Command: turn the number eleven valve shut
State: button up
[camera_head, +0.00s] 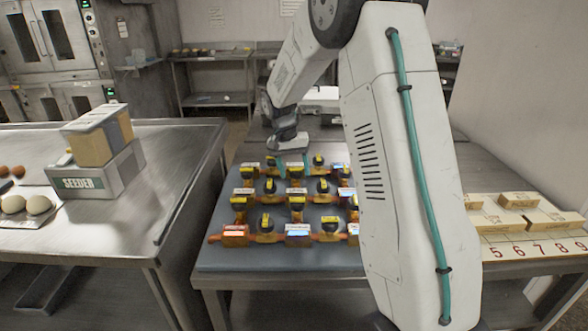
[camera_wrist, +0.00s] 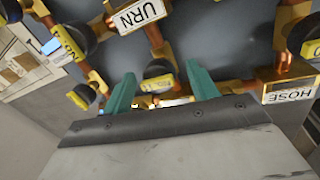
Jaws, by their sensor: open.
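A grey board (camera_head: 215,258) on the table bears rows of copper pipes with black valves carrying yellow tags. My gripper (camera_head: 291,158) is over the far rows of the board, its fingers partly hidden among the valves. In the wrist view, my gripper (camera_wrist: 162,90) is open, with its two teal fingers apart. A valve with a yellow tag (camera_wrist: 157,84) shows between the fingers; its number is too small to read surely. I cannot tell whether the fingers touch it. I cannot make out which valve is number eleven.
White pipe labels read URN (camera_wrist: 139,15) and HOSE (camera_wrist: 290,91) in the wrist view. Other valves stand close on both sides. A steel table with a SEEDED box (camera_head: 95,183) is at left. A numbered board (camera_head: 535,246) with wooden blocks is at right, partly behind my arm.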

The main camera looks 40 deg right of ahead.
jog(key=v, duration=0.7)
jog(key=shift+r, duration=0.4)
